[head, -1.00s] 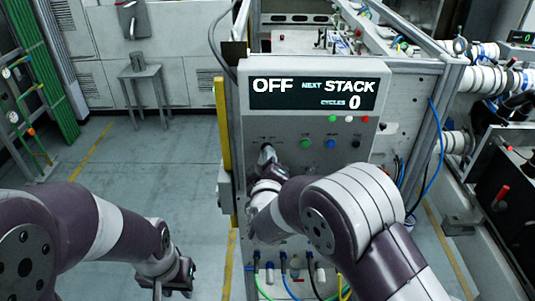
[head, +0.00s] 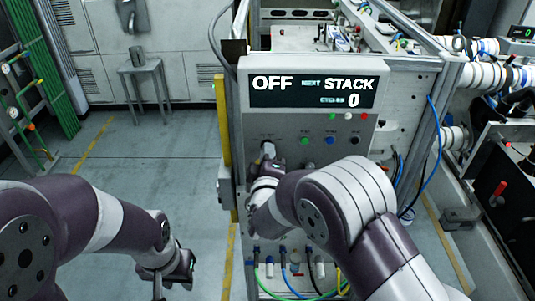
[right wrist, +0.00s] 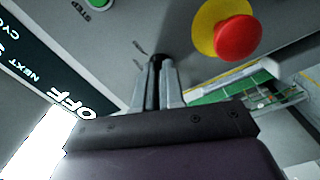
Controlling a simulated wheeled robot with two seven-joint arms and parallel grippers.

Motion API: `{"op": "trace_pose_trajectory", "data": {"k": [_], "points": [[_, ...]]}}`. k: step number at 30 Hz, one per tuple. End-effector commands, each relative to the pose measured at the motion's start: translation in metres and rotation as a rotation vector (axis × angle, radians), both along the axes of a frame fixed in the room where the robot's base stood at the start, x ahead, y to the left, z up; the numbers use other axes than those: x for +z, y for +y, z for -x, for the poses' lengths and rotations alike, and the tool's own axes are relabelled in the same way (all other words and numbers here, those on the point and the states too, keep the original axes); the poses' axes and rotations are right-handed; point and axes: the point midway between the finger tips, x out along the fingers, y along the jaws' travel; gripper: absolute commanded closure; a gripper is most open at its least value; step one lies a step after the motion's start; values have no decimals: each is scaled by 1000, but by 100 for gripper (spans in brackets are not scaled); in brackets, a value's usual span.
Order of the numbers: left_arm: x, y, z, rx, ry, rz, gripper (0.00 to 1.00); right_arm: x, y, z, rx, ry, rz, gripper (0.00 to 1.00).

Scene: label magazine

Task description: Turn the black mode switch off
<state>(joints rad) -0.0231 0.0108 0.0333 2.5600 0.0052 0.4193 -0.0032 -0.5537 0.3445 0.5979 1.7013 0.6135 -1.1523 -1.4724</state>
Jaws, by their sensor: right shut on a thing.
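The black mode switch (right wrist: 155,66) sits on the grey control panel (head: 350,128). In the right wrist view it stands between the two fingers of my right gripper (right wrist: 157,82), which is shut on it. In the head view my right gripper (head: 268,151) is at the panel's left part, and the switch is mostly hidden by it. The display (head: 313,89) at the top of the panel reads OFF, NEXT STACK and CYCLES 0. My left gripper (head: 160,284) hangs low at the left, away from the panel; its fingers are too unclear to judge.
A red emergency button (right wrist: 236,37) on a yellow base is close to my right gripper in the wrist view. Green (head: 305,139) and blue (head: 331,140) buttons lie right of the switch. Cables (head: 290,280) plug in below. Open floor (head: 120,170) lies left.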

Motion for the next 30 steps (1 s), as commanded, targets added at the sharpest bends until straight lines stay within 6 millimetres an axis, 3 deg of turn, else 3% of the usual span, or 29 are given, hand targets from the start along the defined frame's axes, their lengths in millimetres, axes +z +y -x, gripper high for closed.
{"op": "trace_pose_trajectory", "data": {"k": [2,3,5,13,17,24,30], "points": [[0,0,0,0,0,0,66,2,0,0,1,-4,-1,100],[0,0,0,0,0,0,66,2,0,0,1,-4,-1,82],[0,0,0,0,0,0,66,2,0,0,1,-4,-1,66],[0,0,0,0,0,0,66,0,0,0,1,-1,-1,66],[-6,0,0,0,0,0,66,-1,1,10,2,-2,-1,66],[-31,0,0,0,0,0,66,-4,2,72,6,-4,-1,66],[-40,0,0,0,0,0,66,-2,2,114,4,-3,-2,66]]}}
